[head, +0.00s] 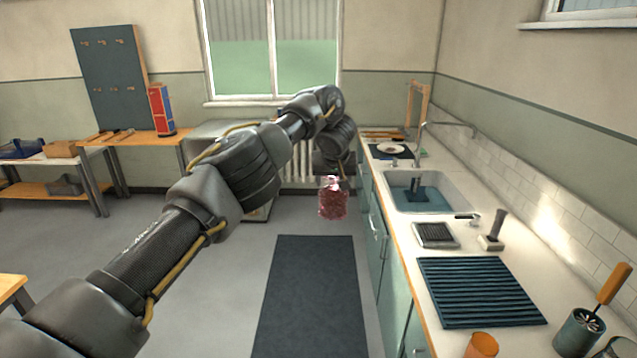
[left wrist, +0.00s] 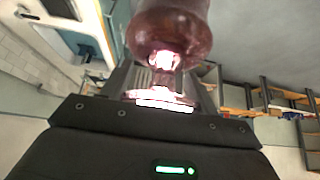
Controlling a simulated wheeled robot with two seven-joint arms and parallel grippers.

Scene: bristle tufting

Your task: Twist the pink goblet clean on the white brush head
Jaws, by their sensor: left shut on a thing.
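My left gripper (head: 335,176) is shut on the pink goblet (head: 332,202) and holds it in the air over the floor, left of the counter. The goblet is see-through and deep pink. Its bowl hangs below the gripper in the head view. In the left wrist view the fingers (left wrist: 165,88) are around the stem, with the bowl (left wrist: 172,28) beyond them and the bright foot nearer the wrist. I cannot make out a white brush head for certain; a dark upright piece (head: 418,187) stands in the sink. My right gripper is not in view.
The sink (head: 452,186) is set in the white counter, with a tap (head: 424,140) behind. A small dark rack (head: 436,235), a grey-handled tool (head: 494,232), a ribbed teal mat (head: 480,292), an orange cup (head: 481,345) and an orange-handled brush (head: 608,285) stand nearer.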

